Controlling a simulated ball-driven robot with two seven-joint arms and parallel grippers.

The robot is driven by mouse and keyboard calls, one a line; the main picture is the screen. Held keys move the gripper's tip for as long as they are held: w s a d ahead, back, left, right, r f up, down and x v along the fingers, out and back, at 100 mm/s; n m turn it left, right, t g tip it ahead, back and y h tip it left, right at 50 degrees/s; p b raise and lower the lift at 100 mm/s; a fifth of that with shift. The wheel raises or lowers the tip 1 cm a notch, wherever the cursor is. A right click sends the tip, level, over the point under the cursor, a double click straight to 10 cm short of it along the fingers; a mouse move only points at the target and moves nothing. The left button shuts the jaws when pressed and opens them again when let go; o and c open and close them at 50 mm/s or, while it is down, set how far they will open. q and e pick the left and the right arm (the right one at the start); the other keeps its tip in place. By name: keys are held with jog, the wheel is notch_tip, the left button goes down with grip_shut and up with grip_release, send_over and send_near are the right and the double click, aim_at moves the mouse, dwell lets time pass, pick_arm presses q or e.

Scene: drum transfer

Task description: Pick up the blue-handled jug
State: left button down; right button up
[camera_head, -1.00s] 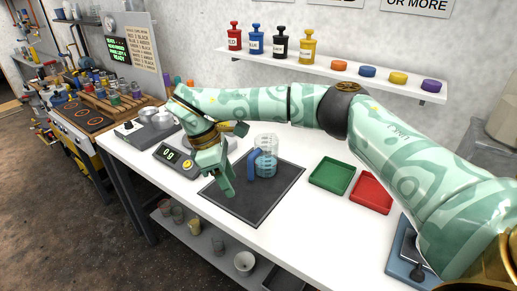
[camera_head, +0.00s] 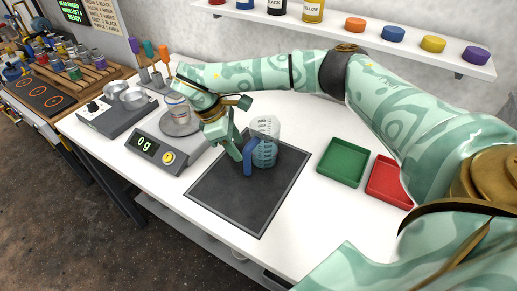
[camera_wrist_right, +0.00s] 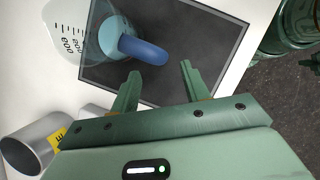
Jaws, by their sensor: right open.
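The blue-handled jug (camera_head: 264,143) is clear with measuring marks and blue at its lower part. It stands upright at the back of a dark mat (camera_head: 235,205) on the white table. Its blue handle (camera_head: 248,160) faces my right gripper (camera_head: 238,148). In the right wrist view the jug (camera_wrist_right: 85,35) is at the upper left, and its handle (camera_wrist_right: 143,49) lies just beyond the gap between the open fingers of my right gripper (camera_wrist_right: 158,85). The fingers look empty and apart from the handle. My left gripper is not in view.
A scale (camera_head: 165,153) reading 0g, with a small container on its pan, stands left of the mat. Green (camera_head: 341,163) and red (camera_head: 389,184) trays lie to the right. A shelf (camera_head: 400,42) with colored bottles and lids runs along the back wall.

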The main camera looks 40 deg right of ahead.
aim_at(247, 160)
jog(key=b+x, duration=0.1)
jog(key=x, duration=0.6)
grip_shut()
